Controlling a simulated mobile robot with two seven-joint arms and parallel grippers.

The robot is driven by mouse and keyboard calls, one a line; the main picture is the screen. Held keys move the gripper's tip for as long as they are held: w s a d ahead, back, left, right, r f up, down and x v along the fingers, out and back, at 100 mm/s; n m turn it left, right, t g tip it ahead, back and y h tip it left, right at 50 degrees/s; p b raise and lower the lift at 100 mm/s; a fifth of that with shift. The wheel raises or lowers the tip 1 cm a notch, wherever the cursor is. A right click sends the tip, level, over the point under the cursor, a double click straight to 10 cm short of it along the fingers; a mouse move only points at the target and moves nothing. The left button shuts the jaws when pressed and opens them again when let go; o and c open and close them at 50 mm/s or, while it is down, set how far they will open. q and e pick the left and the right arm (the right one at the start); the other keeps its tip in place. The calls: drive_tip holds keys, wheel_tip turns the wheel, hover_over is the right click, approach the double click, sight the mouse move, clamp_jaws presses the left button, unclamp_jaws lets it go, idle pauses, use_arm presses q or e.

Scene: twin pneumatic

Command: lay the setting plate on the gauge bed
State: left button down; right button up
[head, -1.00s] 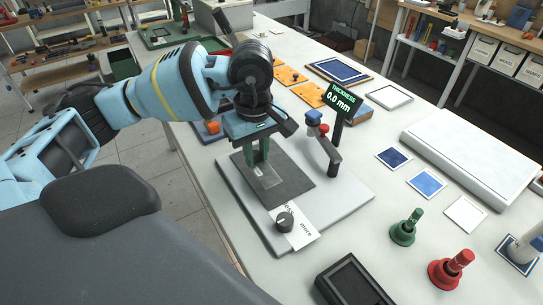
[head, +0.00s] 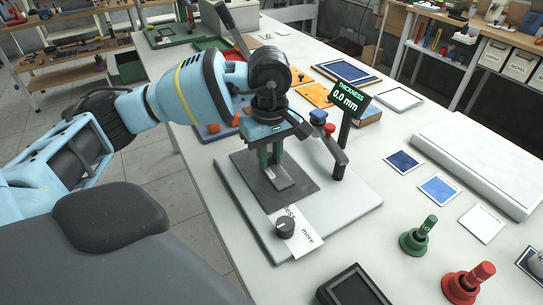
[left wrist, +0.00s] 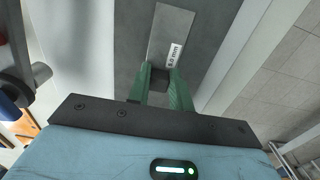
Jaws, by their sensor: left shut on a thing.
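The setting plate (head: 280,180) is a small grey metal strip. My left gripper (head: 269,160) has green fingers shut on its near end. In the left wrist view the plate (left wrist: 171,28) carries a white label that seems to read 8.0 mm, and the fingers (left wrist: 158,82) close on a dark block at its end. The plate is over the gauge bed (head: 263,196), a dark grey pad on a pale base. Whether it touches the bed is unclear. My right gripper is not in view.
The thickness display (head: 350,101) reads 0.0 mm. A gauge arm with a blue cap (head: 318,116) stands right of my gripper. A black knob (head: 285,227) and paper slip (head: 305,238) are in front. Green (head: 418,237) and red (head: 466,284) stamps stand at right.

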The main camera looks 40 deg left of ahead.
sight(270, 157)
use_arm(q)
drive_tip(key=shift+f, duration=0.15)
drive_tip(key=c, duration=1.3)
unclamp_jaws()
drive_tip(key=shift+o, duration=0.2)
wheel_tip(270, 157, up, 12)
drive_tip(key=shift+r+p, duration=0.25)
drive_tip(key=shift+p, duration=0.2)
